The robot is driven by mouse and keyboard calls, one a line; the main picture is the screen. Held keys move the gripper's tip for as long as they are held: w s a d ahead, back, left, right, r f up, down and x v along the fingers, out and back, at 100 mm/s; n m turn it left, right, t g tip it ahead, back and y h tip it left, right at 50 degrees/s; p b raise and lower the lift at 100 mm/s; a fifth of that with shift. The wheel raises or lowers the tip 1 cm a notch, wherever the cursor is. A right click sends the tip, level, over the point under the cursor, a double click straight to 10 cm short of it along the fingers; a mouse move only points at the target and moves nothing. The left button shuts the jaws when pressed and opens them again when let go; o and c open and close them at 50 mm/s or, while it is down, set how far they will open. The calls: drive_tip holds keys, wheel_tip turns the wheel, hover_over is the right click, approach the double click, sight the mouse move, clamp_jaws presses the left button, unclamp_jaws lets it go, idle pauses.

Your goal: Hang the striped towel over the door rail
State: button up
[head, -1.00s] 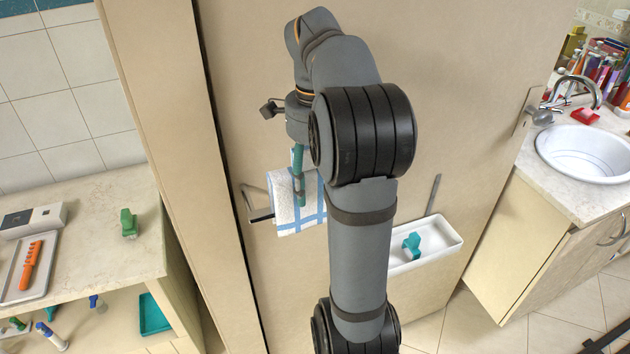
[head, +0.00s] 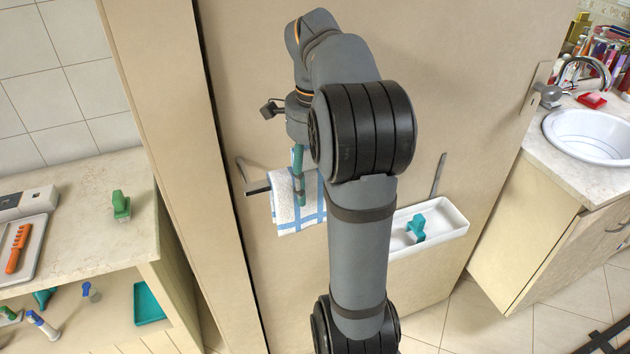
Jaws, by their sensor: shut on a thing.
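The striped towel (head: 284,208), white with blue stripes, is at the door rail in the head view, left of my upright arm link. The dark door rail (head: 257,190) sticks out to the left of the towel; the rest of it is hidden by the towel and my arm. Whether the towel lies over the rail or only in front of it I cannot tell. My gripper (head: 299,188), with teal fingers, points down at the towel's upper part and is shut on it. My arm hides the towel's right side.
The beige door panel (head: 460,90) stands behind my arm. A white bin (head: 452,232) holding a teal object is fixed low on it, right of my arm. A counter (head: 80,240) with a green item is at left, a washbasin (head: 590,137) at right.

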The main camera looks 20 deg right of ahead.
drive_tip(key=shift+f, duration=0.1)
drive_tip(key=o, duration=1.2)
drive_tip(key=shift+o, duration=0.5)
wheel_tip(320, 180, up, 11)
drive_tip(key=shift+s+d+r, duration=0.1)
drive_tip(key=shift+d, duration=0.05)
drive_tip(key=shift+r, duration=0.35)
